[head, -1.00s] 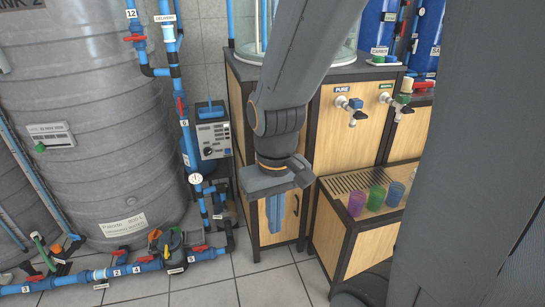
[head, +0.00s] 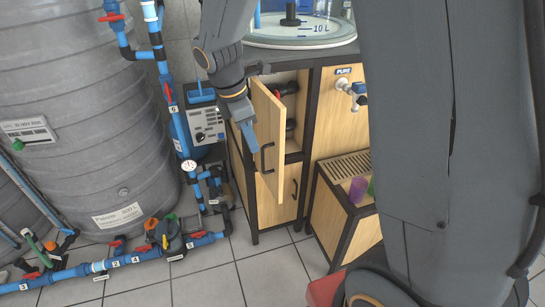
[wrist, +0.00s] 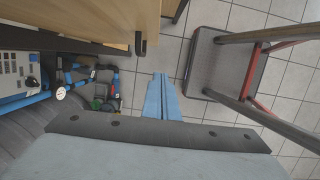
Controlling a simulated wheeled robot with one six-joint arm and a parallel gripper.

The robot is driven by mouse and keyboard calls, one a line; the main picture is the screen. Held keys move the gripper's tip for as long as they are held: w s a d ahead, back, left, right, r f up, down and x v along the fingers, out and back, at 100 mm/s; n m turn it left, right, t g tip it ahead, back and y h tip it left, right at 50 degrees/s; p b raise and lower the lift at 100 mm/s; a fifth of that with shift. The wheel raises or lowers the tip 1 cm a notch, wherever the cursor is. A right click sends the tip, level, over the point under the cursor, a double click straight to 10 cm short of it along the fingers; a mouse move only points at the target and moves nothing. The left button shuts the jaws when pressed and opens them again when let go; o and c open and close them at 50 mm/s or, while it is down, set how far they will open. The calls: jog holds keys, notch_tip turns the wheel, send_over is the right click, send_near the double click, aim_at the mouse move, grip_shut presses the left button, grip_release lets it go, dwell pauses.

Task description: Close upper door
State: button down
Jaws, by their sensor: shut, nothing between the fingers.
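The upper door (head: 268,128) is a light wooden panel standing ajar on the cabinet in the head view. Its dark handle (head: 266,158) is on its outer face. Dark pipes or fittings show in the gap to its right. My gripper (head: 252,145) has its blue fingers together and empty. It is at the left, outer side of the door, above the handle; I cannot tell whether it touches. In the wrist view the shut fingers (wrist: 161,80) show above the floor, with a wooden panel (wrist: 85,18) at upper left, probably this door.
A lower cabinet door (head: 284,203) is below. A grey tank (head: 75,120), blue pipes (head: 150,262) and a control box (head: 207,124) stand left. A drip shelf (head: 348,168) with cups is right. A dark platform with posts (wrist: 225,65) stands on the tiled floor.

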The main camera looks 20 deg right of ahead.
aim_at(273, 160)
jog(key=shift+n, duration=0.5)
jog(key=shift+w+d+f+p, duration=0.3)
jog(key=shift+d+f, duration=0.7)
jog(key=shift+f, duration=0.6)
jog(key=shift+w+d+f+p, duration=0.15)
jog(key=shift+d+f+p, duration=0.3)
jog(key=shift+d+f, duration=0.9)
jog(key=shift+w+d+f+p, duration=0.3)
jog(key=shift+d+f, duration=0.4)
jog(key=shift+f, duration=1.15)
jog(key=shift+d, duration=0.1)
